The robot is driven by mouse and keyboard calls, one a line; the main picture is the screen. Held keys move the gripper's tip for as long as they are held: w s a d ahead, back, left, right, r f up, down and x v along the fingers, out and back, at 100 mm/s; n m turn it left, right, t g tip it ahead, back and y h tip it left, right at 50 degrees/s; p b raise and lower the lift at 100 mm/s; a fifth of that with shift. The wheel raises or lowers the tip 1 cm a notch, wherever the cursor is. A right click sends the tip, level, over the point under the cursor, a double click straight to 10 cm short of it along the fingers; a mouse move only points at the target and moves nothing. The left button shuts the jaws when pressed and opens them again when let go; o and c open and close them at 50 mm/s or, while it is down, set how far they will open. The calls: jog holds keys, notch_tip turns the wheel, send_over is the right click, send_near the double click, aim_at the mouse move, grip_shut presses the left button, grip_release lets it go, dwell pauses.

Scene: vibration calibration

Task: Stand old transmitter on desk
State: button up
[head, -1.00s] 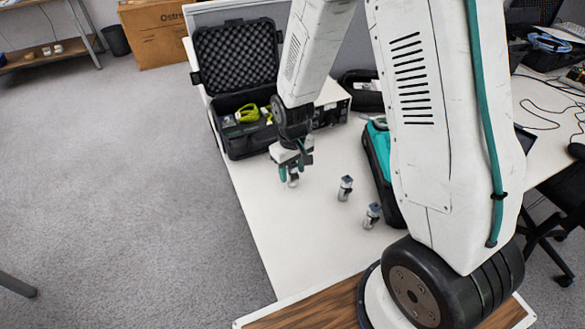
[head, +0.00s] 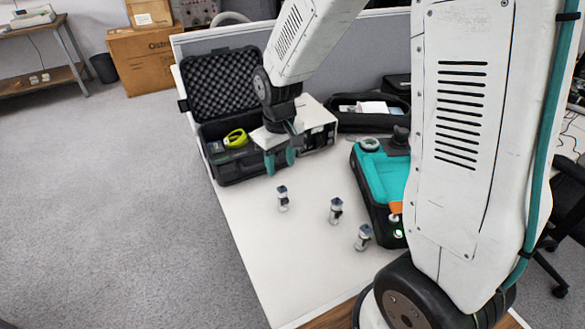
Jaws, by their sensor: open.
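I cannot tell by looks which is the old transmitter. My gripper (head: 280,164), with teal fingers, is open and empty. In the picture it is above the left cylinder and apart from it, in front of the open black case.
The open black case (head: 222,170) with foam lid holds a yellow-green item (head: 236,138). A teal-and-black device (head: 385,180) stands to the right of the cylinders. A grey box (head: 318,125) and a black tray (head: 385,118) are at the back. The left front of the desk is clear.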

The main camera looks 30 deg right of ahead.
jog(key=s+d+r+m, duration=0.1)
jog(key=s+r, duration=0.8)
jog(key=s, duration=0.3)
jog(key=s+d+r+m+t, duration=0.1)
jog(key=s+d+r, duration=0.1)
jog(key=s+r, duration=0.7)
jog(key=s, duration=0.3)
jog(key=shift+s+m, duration=0.15)
jog(key=shift+m, duration=0.15)
